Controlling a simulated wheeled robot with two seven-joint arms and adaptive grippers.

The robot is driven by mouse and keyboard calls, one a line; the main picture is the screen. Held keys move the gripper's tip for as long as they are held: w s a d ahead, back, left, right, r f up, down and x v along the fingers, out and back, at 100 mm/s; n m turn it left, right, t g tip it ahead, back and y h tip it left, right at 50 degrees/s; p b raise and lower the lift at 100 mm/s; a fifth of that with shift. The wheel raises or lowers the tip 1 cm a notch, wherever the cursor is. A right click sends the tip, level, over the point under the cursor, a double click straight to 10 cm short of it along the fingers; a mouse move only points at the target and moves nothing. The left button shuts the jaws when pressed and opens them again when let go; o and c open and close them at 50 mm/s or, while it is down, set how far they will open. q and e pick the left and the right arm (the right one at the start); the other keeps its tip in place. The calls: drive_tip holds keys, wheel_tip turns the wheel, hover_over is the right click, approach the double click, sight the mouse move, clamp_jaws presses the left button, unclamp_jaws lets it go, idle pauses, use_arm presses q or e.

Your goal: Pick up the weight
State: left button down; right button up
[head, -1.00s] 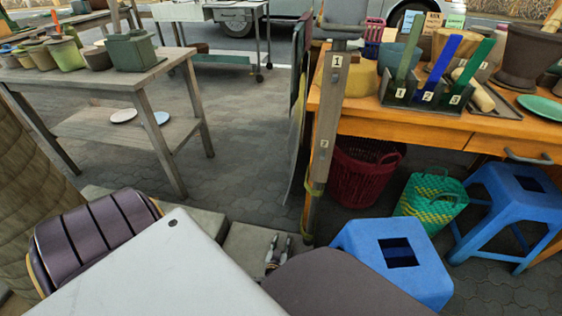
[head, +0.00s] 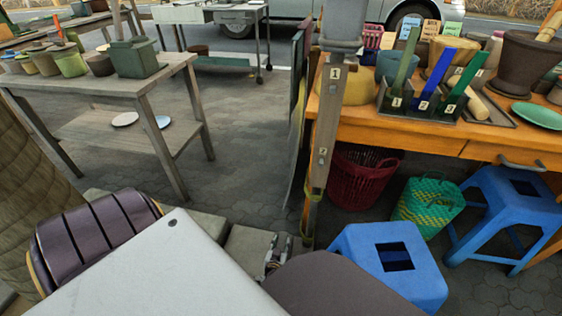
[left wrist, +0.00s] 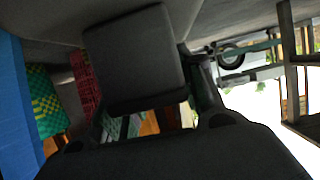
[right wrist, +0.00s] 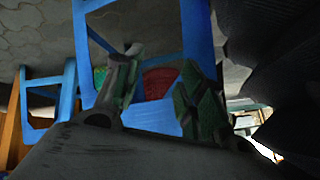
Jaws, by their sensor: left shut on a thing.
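The weight looks like a plain grey block (head: 247,250), low in the middle of the head view beside the foot of the wooden post. My left gripper (head: 279,252) is at its right side and shut on it. In the left wrist view the dark, shaded block (left wrist: 135,60) fills the space in front of the fingers and hides much of them. I cannot tell how far it is off the ground. My right gripper (right wrist: 160,68) has its fingers apart with nothing between them. It is hidden in the head view.
The numbered post (head: 326,150) stands close to the block. A blue stool (head: 425,262) is to the right, with a green basket (head: 428,203) and a red basket (head: 358,185) behind. The orange table (head: 420,135) overhangs the baskets. Paving (head: 245,130) is clear beyond the block.

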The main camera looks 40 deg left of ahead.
use_arm(q)
drive_tip(key=shift+w+r+p, duration=0.2)
drive_tip(key=shift+r+p, duration=1.35)
drive_tip(key=shift+r, duration=1)
drive_tip(key=shift+r+p, duration=0.3)
drive_tip(key=shift+r, duration=0.35)
drive_tip(key=shift+r+p, duration=0.1)
drive_tip(key=shift+p, duration=0.2)
use_arm(e)
drive_tip(key=shift+g+h, duration=0.4)
drive_tip(key=r, duration=0.3)
drive_tip(key=d+r, duration=0.1)
drive_tip(key=r, duration=0.1)
drive_tip(key=shift+r, duration=0.35)
drive_tip(key=shift+s+d+f, duration=0.1)
drive_tip(key=shift+s, duration=0.1)
drive_tip(key=shift+w, duration=0.1)
drive_tip(key=shift+a, duration=0.2)
